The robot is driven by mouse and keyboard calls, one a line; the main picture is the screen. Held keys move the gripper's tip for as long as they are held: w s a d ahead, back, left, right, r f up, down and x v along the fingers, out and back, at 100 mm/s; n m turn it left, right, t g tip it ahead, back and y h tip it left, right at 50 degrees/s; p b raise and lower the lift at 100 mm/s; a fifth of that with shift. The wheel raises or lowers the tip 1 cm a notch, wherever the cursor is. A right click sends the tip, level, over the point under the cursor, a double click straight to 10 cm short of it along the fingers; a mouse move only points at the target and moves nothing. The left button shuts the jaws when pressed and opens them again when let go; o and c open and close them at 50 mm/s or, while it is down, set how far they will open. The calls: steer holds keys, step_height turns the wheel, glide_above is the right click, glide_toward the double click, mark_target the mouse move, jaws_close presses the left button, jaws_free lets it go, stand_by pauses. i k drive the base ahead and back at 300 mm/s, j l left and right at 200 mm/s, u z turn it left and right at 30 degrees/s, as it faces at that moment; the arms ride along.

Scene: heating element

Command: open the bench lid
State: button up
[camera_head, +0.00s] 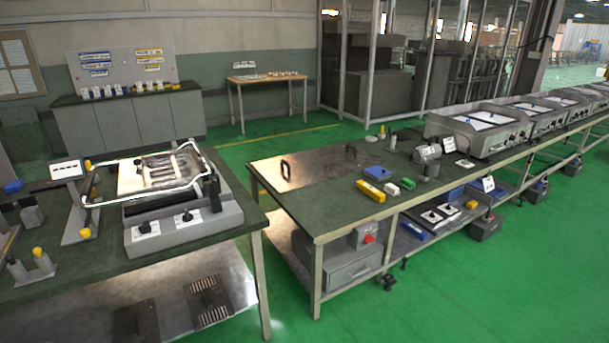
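The bench lid is most likely the flat, shiny metal panel (318,168) set into the dark green top of the middle workbench (300,214). It looks shut and lies about level with the benchtop. One dark handle (286,170) stands up near its left end. A second dark handle (351,152) is towards its far right. No object lies on the panel. My gripper is not in view, so its place relative to the lid does not show.
A left bench holds a grey heating device (184,232) with a chrome bar frame. Right of the panel stand a yellow block (370,191), a blue block (377,173) and a grey cylinder (427,155). Green floor (235,158) is open behind; a narrow gap separates the benches.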

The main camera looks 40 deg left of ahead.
mark_target(161, 177)
steer(key=u, duration=2.9)
steer(key=i+z, duration=0.15)
steer(key=i, duration=0.7)
steer(key=i+z, duration=0.15)
steer(key=i, duration=0.75)
steer(key=i+j+z, duration=0.15)
steer(key=i, duration=0.7)
